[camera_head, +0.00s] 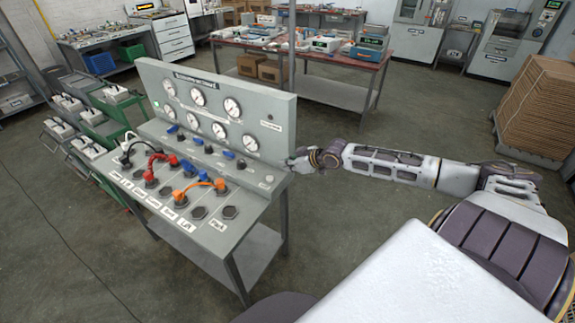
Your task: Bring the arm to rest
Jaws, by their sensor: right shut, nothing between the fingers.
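My right arm comes in from the right and stretches level to the left. My right gripper (300,162) is shut and empty at the right end of a grey instrument bench (238,232). Its fingertips are small here, and I cannot tell whether they touch the bench. The bench has an upright panel with several round gauges (232,107). Its sloped top carries a black cable (128,146), a red cable (158,160) and an orange cable (200,181) in sockets. My left gripper is not in view.
Green stands (105,128) stand left of the bench. A red-topped table (340,61) with instruments is behind it. Stacked brown cardboard (537,108) stands at the right. Open floor (340,235) lies between the bench and my body.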

